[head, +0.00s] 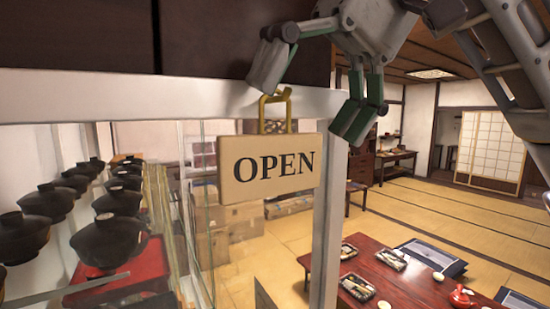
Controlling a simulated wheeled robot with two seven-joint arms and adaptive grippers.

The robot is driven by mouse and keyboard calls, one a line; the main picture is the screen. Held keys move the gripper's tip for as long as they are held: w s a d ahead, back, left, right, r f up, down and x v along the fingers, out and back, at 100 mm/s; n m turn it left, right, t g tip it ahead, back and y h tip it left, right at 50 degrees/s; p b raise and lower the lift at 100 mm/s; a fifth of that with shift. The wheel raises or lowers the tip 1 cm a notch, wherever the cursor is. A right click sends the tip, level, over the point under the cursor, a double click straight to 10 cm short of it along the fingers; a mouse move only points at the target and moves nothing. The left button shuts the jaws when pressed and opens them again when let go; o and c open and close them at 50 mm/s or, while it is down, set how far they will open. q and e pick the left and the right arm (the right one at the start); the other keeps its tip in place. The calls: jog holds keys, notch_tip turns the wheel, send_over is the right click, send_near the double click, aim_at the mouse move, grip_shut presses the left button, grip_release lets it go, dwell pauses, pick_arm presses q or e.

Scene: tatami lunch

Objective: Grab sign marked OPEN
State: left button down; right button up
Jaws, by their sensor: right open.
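The sign marked OPEN (270,168) is a tan rectangular plate with dark letters. It hangs, slightly tilted, from a gold loop (264,115) at the white frame edge of a glass case. My right gripper (308,103) comes in from the top right and is open. One finger is beside and above the loop, and the other is to the right of the sign's upper right corner. Nothing is held between the fingers; I cannot tell whether a finger touches the loop. My left gripper is not in view.
The glass case (205,215) holds several black lidded bowls (110,238), some on a red tray. A white post (327,225) stands behind the sign. A dark red low table (400,285) with dishes and a red teapot (461,297) is at lower right. Tatami floor (440,215) is open beyond.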

jog(key=shift+x, duration=0.85)
jog(key=shift+s, duration=0.15)
jog(key=c, duration=0.9)
